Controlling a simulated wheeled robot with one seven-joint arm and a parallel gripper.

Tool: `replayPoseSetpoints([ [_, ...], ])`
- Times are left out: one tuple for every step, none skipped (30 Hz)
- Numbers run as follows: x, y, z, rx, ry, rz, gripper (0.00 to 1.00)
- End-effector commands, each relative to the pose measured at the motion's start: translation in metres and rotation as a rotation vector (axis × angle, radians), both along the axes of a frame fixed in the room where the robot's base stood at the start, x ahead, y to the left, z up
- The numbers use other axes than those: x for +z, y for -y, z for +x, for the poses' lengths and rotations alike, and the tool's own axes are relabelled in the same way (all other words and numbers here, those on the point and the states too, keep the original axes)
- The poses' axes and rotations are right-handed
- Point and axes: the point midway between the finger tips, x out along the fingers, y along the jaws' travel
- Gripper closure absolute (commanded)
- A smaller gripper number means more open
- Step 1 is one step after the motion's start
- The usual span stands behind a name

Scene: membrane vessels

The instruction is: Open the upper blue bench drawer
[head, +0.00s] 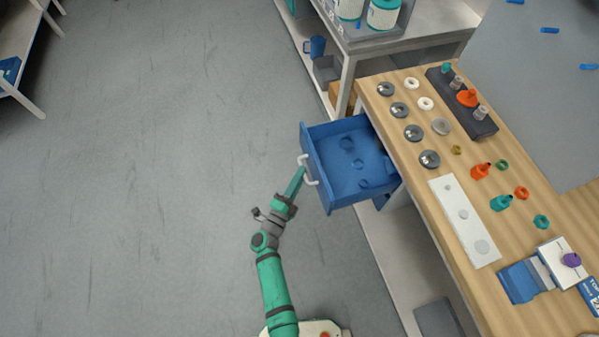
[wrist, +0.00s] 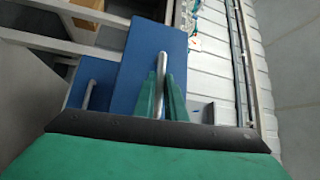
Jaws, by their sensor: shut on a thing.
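The upper blue bench drawer (head: 346,172) is pulled out from under the wooden bench, and its open inside shows in the head view. A few round blue items lie in it. Its pale handle (head: 308,170) is on the front panel. My gripper (head: 302,173) is at this handle. In the wrist view the two green fingers of my gripper (wrist: 162,98) are shut on the light bar handle (wrist: 160,72), one finger on each side. The blue drawer front (wrist: 135,72) is behind them. A second bar handle (wrist: 88,94) shows at the left on another blue panel.
The wooden bench top (head: 400,170) holds metal discs, rings, small orange and teal vessels, a white plate (head: 464,221) and a dark rack (head: 462,103). A grey side bench (head: 420,30) stands behind. The grey floor (head: 150,170) left of the drawer is clear.

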Motion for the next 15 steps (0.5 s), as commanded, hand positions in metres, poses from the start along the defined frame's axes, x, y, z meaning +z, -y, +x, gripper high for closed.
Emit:
replayPoseSetpoints([
  [-0.0005,-0.0017,0.0002,0.001,-0.002,0.001,1.00],
  [-0.0005,-0.0016,-0.0002,-0.001,-0.001,0.001,1.00],
  [-0.0005,-0.0014,-0.0003,-0.002,-0.001,0.001,1.00],
  [-0.0006,-0.0013,-0.0005,-0.003,-0.001,0.001,1.00],
  [-0.0005,-0.0012,-0.0006,-0.004,-0.001,0.001,1.00],
  [-0.0006,-0.0011,-0.0006,-0.004,-0.002,0.002,1.00],
  [-0.0006,-0.0011,-0.0006,-0.005,-0.002,0.002,1.00],
  [-0.0005,-0.0011,-0.0007,-0.005,-0.002,0.002,1.00],
  [-0.0005,-0.0010,-0.0006,-0.005,-0.002,0.002,1.00],
  [-0.0005,-0.0011,-0.0006,-0.004,-0.002,0.002,1.00],
  [-0.0005,-0.0011,-0.0006,-0.004,-0.002,0.002,1.00],
  [-0.0005,-0.0010,-0.0005,-0.004,-0.002,0.002,1.00],
  [-0.0005,-0.0010,-0.0005,-0.004,-0.002,0.002,1.00],
  [-0.0005,-0.0010,-0.0005,-0.004,-0.002,0.002,1.00],
  [-0.0005,-0.0010,-0.0005,-0.004,-0.001,0.001,0.80],
])
